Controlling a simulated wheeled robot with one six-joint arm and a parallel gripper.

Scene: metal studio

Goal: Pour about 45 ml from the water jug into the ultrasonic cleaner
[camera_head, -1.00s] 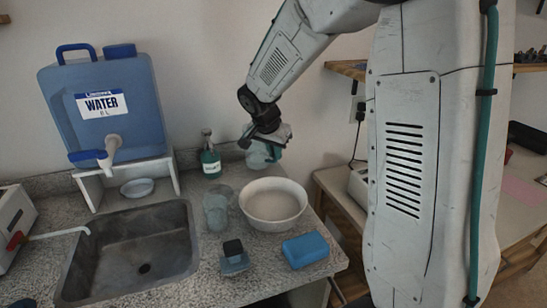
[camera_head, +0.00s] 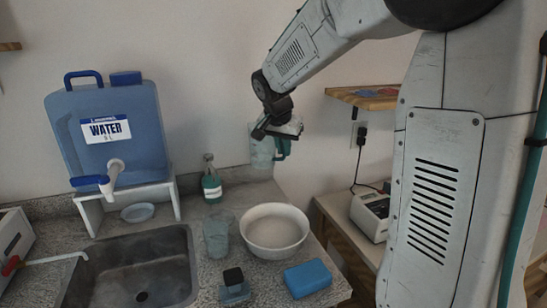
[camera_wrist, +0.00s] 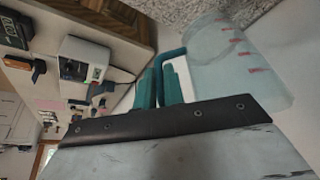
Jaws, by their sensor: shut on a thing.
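The water jug is a clear cup with red level marks and a teal handle. It hangs in the air above the back of the counter in the head view (camera_head: 262,150), looking roughly upright, and fills the upper right of the wrist view (camera_wrist: 240,62). I cannot make out its water level. My gripper (camera_head: 284,138) is shut on the handle; its teal fingers (camera_wrist: 162,85) show in the wrist view. A white box with a dark panel, apparently the ultrasonic cleaner (camera_head: 371,213), stands on the right-hand table, apart from the jug. It also shows in the wrist view (camera_wrist: 84,62).
A white bowl (camera_head: 274,249), a clear beaker (camera_head: 217,238), a green bottle (camera_head: 211,185) and a blue block (camera_head: 308,278) stand on the counter. A blue water tank (camera_head: 110,140) stands behind the sink (camera_head: 130,275). A wooden shelf (camera_head: 365,98) juts out above the right-hand table.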

